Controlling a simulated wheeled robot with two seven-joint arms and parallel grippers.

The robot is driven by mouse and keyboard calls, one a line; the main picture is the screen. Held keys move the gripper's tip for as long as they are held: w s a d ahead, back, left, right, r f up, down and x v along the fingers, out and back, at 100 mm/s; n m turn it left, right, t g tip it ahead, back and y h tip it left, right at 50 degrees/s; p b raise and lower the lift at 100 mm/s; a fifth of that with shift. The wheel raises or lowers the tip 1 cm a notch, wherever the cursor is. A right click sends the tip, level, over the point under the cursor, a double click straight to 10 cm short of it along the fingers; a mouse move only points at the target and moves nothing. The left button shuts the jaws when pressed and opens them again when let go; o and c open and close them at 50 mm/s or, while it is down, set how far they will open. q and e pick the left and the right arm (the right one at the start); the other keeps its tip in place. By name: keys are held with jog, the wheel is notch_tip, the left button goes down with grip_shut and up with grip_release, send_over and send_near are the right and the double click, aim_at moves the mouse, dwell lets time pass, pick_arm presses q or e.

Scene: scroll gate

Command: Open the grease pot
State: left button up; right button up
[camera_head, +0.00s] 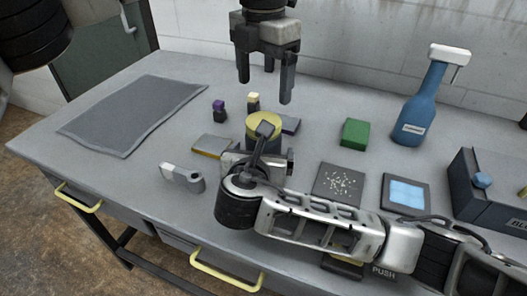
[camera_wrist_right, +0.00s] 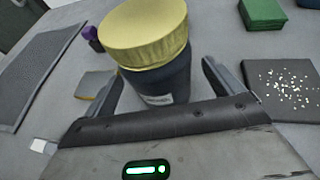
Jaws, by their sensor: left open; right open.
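The grease pot has a yellow lid (camera_head: 264,124) and a dark body with a white label; it stands upright on the table. In the right wrist view the pot (camera_wrist_right: 158,82) stands between the two fingers of my right gripper (camera_wrist_right: 163,72). Those fingers are open, one on each side of the dark body, below the lid; I cannot tell if they touch it. In the head view my right arm hides most of the body. My left gripper (camera_head: 266,88) is open and empty, pointing down above and behind the lid, apart from it.
A grey mat (camera_head: 135,112) lies left. Small purple (camera_head: 219,109) and cream-topped (camera_head: 253,103) pieces stand near the pot.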

jog(key=shift+x, duration=1.2)
